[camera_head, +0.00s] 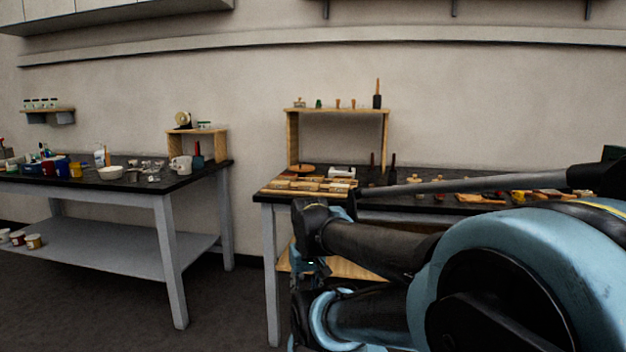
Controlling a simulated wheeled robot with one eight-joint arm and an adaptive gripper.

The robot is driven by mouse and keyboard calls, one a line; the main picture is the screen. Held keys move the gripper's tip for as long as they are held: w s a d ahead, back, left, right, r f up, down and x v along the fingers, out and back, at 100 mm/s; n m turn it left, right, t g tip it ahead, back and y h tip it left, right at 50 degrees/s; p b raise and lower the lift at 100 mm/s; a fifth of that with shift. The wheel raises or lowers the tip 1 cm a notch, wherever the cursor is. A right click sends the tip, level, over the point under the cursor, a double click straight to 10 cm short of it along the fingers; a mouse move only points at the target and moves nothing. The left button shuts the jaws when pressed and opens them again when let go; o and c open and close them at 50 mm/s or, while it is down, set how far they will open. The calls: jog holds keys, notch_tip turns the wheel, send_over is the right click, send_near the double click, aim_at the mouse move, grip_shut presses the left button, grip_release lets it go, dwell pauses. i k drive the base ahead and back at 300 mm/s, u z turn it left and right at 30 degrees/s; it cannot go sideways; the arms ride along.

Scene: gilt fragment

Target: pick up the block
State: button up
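Several small tan, block-like pieces (306,186) lie flat at the left end of the dark-topped right table (262,196). They are too small in this view to tell which one is the block. My blue and black arm fills the lower right and reaches left in front of this table. The arm's folded far end hangs near the table's front left, below the tabletop. My gripper's fingers cannot be made out there, and I see nothing clearly held. My arm hides part of the table front.
A wooden shelf stand (388,135) with small tools rises at the back of the right table. More small items lie along its right side. The left table (110,188) holds cups, a white bowl (111,173) and jars. Floor shows between the tables.

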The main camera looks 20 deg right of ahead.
aim_at(310, 178)
jog(key=z, duration=0.35)
jog(key=i, duration=0.7)
jog(key=z, duration=0.45)
